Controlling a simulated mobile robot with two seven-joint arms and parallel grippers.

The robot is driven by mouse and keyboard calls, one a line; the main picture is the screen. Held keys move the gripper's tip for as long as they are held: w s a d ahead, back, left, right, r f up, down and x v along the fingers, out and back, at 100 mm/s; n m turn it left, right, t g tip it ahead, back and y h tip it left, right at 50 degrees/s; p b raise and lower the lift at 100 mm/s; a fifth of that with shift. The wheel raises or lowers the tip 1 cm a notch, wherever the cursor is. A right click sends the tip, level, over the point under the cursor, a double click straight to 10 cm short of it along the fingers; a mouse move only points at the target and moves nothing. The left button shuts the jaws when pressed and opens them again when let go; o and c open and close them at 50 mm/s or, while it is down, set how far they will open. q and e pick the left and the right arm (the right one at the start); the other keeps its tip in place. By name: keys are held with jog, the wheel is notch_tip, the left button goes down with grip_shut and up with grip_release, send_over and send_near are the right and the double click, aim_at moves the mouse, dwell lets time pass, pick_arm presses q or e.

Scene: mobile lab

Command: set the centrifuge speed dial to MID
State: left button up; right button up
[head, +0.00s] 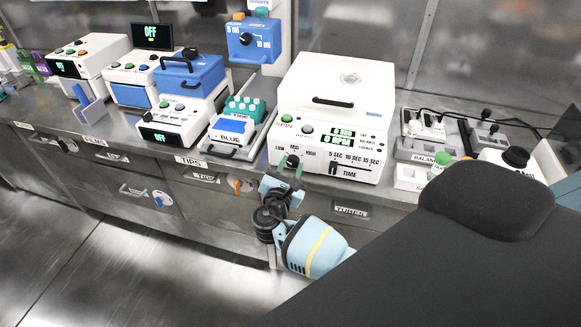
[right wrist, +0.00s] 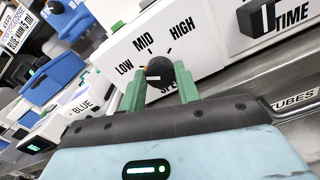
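The centrifuge (head: 350,80) is a white box on the bench, with a closed lid and lit green displays. Its black speed dial (head: 292,161) is low on the front left; in the right wrist view the dial (right wrist: 160,72) has a white mark pointing left, toward LOW. MID (right wrist: 144,44) is printed above it and HIGH to the upper right. My right gripper (right wrist: 160,92) has its green fingers on either side of the dial, very close to it; whether both touch is unclear. The right gripper (head: 286,178) also shows in the head view. My left gripper is out of view.
The TIME slider (head: 334,168) sits right of the dial on the same front.

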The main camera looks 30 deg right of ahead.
jog(key=shift+c, duration=0.9)
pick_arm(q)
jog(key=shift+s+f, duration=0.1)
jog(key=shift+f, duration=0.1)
pick_arm(e)
jog(key=shift+f+m, duration=0.1)
jog(key=shift+m, duration=0.2)
jog(key=m+b, duration=0.1)
jog(key=m, duration=0.1)
jog(key=shift+f+m, duration=0.1)
jog(key=shift+m, duration=0.3)
jog(key=m+b, duration=0.1)
jog(key=m, duration=0.1)
jog(key=shift+m, duration=0.4)
jog(key=m+b, duration=0.3)
jog(key=m, duration=0.1)
pick_arm(q)
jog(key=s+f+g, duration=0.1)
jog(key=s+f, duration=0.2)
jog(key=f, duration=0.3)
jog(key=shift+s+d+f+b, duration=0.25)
jog(key=shift+b, duration=0.1)
pick_arm(e)
jog(key=shift+m, duration=0.8)
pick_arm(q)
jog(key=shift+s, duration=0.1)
pick_arm(e)
jog(key=o, duration=1)
